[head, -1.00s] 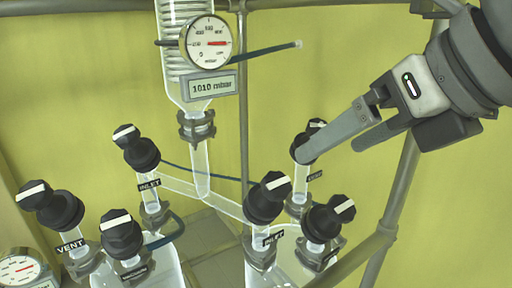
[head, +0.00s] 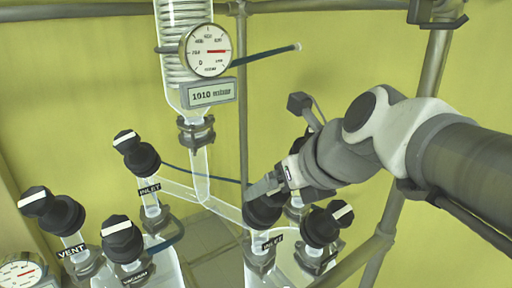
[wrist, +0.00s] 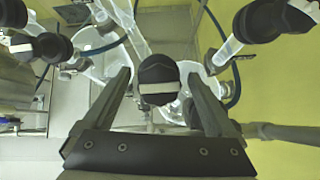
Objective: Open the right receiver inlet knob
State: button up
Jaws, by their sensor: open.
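The right receiver inlet knob (head: 262,212) is black, above an INLET label (head: 273,241) in the head view. My gripper (head: 264,187) is over its top and hides much of it, including its white bar. In the wrist view the knob (wrist: 158,80) shows between the two fingers of my gripper (wrist: 160,92), with its white bar running left to right. The fingers are open, one on each side, with a gap to the knob on both sides. I cannot tell how far the fingertips are above or around it.
The other INLET knob (head: 136,152) stands to the left. The VENT knob (head: 52,209) and vacuum knob (head: 122,239) are at lower left. Another black knob (head: 328,222) stands close on the right.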

jog(key=c, duration=1.4)
jog(key=shift+n, duration=0.4)
